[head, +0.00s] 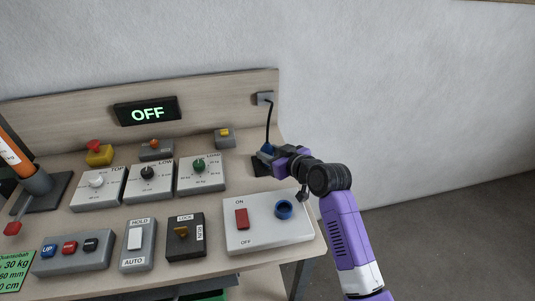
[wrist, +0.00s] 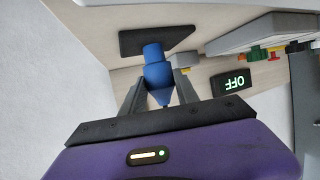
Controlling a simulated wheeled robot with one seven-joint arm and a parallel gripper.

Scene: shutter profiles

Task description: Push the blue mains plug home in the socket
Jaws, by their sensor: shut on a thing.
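The blue mains plug (head: 267,150) is at the right rear of the bench, partly hidden by my gripper (head: 277,156). In the wrist view the plug (wrist: 157,72) is between the two grey fingers of my gripper (wrist: 158,88), which is shut on it. Its far end is at a dark flat plate (wrist: 150,38); I cannot tell whether they touch. A blue round socket (head: 284,209) is on the white switch box, in front of my gripper and apart from the plug. A black cable runs up from the plug to a grey wall box.
The white box (head: 260,237) carries a red ON/OFF switch (head: 241,219). The grey wall box (head: 264,98) is on the back panel. A display (head: 147,113) reads OFF. Knob boxes (head: 203,174) and the LOCK/RUN box (head: 185,237) stand to the left. Free floor lies to the right.

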